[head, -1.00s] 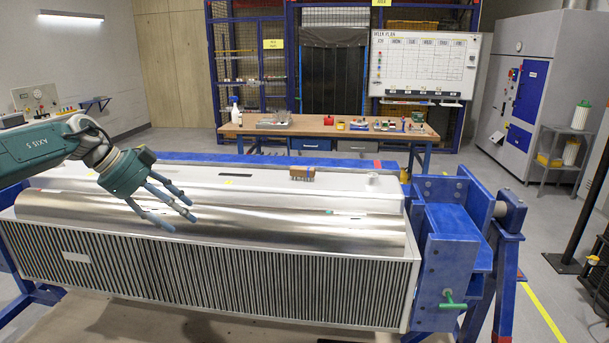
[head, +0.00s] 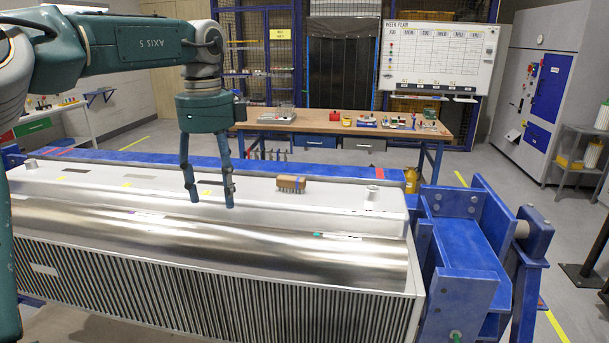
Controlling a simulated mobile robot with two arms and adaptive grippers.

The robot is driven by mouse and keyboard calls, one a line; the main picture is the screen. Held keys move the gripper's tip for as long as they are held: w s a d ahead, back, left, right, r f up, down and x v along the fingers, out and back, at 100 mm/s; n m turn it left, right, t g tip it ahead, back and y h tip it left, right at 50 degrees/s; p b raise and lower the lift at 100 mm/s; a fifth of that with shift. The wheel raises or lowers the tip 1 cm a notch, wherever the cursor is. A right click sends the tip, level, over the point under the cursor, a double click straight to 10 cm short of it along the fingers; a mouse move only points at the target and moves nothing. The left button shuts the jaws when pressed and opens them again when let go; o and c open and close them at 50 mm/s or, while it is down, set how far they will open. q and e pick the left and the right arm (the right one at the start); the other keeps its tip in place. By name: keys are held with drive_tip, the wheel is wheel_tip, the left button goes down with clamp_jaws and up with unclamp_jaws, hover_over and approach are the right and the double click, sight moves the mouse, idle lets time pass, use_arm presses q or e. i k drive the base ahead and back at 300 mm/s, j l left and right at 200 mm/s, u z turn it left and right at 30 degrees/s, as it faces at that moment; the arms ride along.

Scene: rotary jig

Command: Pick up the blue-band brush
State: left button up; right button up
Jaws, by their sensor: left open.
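A small brown brush (head: 291,184) with a blue band and bristles below lies on the white top of the big finned workpiece (head: 330,200), right of its middle. My left gripper (head: 212,203) points straight down over the workpiece, left of the brush and apart from it. Its fingers are spread and nothing is between them. The fingertips are close above the workpiece, but I cannot tell whether they touch it. My right gripper is not in view.
A blue jig frame (head: 460,250) stands at the workpiece's right end. A white cup-like fitting (head: 371,198) rises right of the brush. A yellow container (head: 411,180) stands behind the right end. A wooden workbench (head: 330,124) with several items is farther back. The surface around the brush is clear.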

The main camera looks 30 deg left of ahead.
sight(285, 183)
drive_tip(key=i, duration=0.95)
